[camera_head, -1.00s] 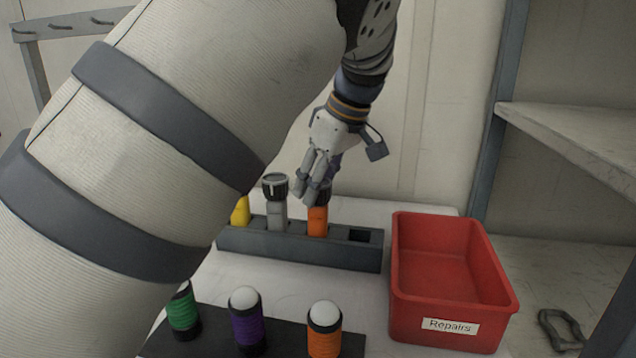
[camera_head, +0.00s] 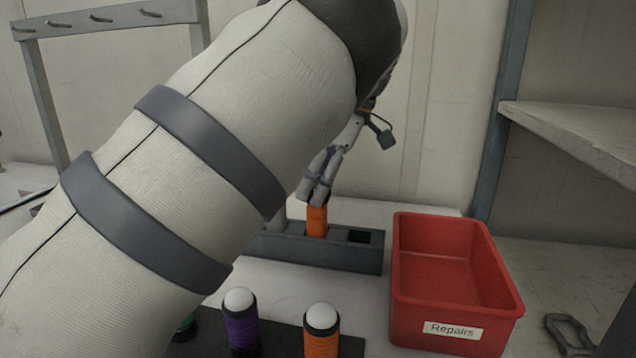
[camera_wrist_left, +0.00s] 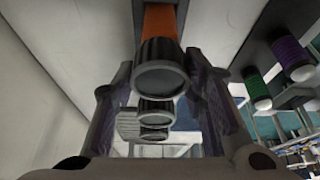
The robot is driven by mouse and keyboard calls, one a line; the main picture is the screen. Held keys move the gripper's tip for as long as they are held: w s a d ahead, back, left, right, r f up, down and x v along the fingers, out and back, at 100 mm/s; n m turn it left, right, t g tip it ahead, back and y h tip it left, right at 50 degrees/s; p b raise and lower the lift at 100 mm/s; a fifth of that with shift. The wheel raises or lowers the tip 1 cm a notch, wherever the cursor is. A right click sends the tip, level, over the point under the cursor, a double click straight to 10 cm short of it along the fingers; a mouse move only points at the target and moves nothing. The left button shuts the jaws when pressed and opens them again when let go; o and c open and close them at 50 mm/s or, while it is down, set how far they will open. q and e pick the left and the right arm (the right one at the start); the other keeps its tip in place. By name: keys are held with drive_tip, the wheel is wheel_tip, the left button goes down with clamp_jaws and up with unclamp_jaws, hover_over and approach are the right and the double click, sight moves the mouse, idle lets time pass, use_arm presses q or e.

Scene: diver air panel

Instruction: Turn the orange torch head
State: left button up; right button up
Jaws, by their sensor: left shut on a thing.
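The orange torch (camera_head: 317,221) stands upright in a slot of the dark grey rack (camera_head: 366,258). Its head is hidden behind my fingers in the head view. My left gripper (camera_head: 318,192) comes down over the top of the torch and is shut on its head. In the left wrist view, the dark ribbed torch head (camera_wrist_left: 160,68) with its grey lens sits between the two fingers, the orange body beyond it. More torch heads (camera_wrist_left: 155,110) line up behind it. My right gripper is not in view.
A red bin labelled Repairs (camera_head: 455,270) stands right of the rack. In front, on a dark mat, are a purple lamp (camera_head: 241,322) and an orange lamp (camera_head: 321,332) with white domes. A metal shackle (camera_head: 570,333) lies at the right.

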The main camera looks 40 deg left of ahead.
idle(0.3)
use_arm(q)
drive_tip(key=o, duration=1.2)
drive_tip(key=v, duration=0.7)
drive_tip(key=shift+w+d+r, duration=0.1)
drive_tip(key=shift+d+r, duration=0.1)
drive_tip(key=shift+r, duration=0.1)
